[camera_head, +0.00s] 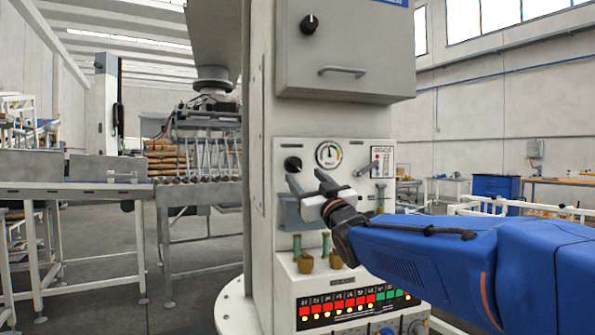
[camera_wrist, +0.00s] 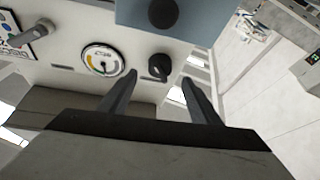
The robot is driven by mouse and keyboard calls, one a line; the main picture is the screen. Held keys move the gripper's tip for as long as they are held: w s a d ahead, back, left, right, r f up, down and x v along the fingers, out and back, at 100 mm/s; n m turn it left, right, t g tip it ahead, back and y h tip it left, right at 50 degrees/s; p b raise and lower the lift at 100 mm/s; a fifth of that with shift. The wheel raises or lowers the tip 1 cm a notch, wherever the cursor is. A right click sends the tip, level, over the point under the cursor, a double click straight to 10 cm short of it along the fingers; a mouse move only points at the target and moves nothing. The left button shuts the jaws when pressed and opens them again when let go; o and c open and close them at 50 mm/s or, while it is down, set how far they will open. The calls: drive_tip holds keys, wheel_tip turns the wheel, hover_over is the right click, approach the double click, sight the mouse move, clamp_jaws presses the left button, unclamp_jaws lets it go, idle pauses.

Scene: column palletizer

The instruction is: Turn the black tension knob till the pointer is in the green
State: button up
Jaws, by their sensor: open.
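The black tension knob (camera_head: 292,164) sits on the light grey panel, left of a round white gauge (camera_head: 329,155). In the head view the gauge's dark pointer stands about upright; a coloured band with green lies to its right. My gripper (camera_head: 307,180) is open and empty, just below the knob and gauge in that view. In the wrist view, which looks upside down, the knob (camera_wrist: 159,67) shows between and beyond the two fingertips of my gripper (camera_wrist: 159,79), apart from them. The gauge (camera_wrist: 103,60) is left of the fingers there; its fine reading is too small to tell.
A lever plate (camera_head: 381,161) is right of the gauge. Another black knob (camera_head: 310,24) is on the cabinet above. Brass-coloured fittings (camera_head: 304,262) stand lower down.

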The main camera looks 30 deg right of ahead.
sight(297, 168)
drive_tip(key=shift+x, duration=3.05)
drive_tip(key=shift+c, duration=0.3)
drive_tip(key=c, duration=1)
